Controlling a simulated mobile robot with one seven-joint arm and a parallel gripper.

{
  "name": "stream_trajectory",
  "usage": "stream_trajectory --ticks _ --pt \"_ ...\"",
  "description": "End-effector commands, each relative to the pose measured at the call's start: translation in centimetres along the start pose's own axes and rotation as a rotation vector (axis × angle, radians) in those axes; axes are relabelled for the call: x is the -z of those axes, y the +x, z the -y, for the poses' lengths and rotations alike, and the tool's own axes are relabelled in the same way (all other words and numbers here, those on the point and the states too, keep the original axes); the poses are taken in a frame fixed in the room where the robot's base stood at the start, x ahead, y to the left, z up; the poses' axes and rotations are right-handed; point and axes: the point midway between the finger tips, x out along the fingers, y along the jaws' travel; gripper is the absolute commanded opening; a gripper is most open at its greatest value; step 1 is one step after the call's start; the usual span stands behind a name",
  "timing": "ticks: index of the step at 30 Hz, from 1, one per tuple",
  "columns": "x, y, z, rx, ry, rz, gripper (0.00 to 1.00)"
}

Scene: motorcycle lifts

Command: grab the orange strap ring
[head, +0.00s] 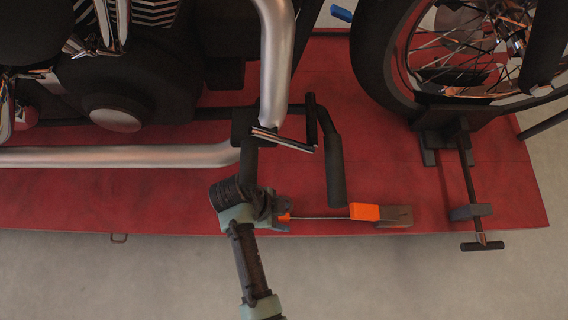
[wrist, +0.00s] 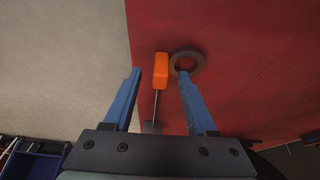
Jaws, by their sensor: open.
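My gripper (wrist: 160,73) is open, its two blue fingers apart. In the wrist view an orange block-like piece (wrist: 161,68) shows between the fingertips, with a thin rod running from it to a small grey block. I cannot tell whether either finger touches it. I see no plainly orange ring. In the head view my gripper (head: 275,211) is low over the front edge of the red lift, with a small orange bit (head: 285,217) beside it.
Another orange piece (head: 365,212), with a grey-brown block (head: 396,216) beside it, lies to the right on the red lift deck (head: 180,205). Motorcycle pipes (head: 120,157) and a dark pedal lever (head: 334,165) are close above my gripper. A wheel clamp (head: 466,170) stands right. Grey floor is clear in front.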

Motion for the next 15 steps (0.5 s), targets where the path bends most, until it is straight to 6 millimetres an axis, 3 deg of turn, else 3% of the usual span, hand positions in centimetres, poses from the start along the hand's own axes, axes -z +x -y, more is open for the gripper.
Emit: stream_trajectory --ticks 1,8,15 --pt "-0.12 0.84 -0.02 -0.001 0.001 0.000 0.57" --pt "0.04 0.78 -0.01 0.000 0.000 0.000 0.57" --pt "0.03 0.76 -0.01 -0.001 0.000 0.000 0.18"
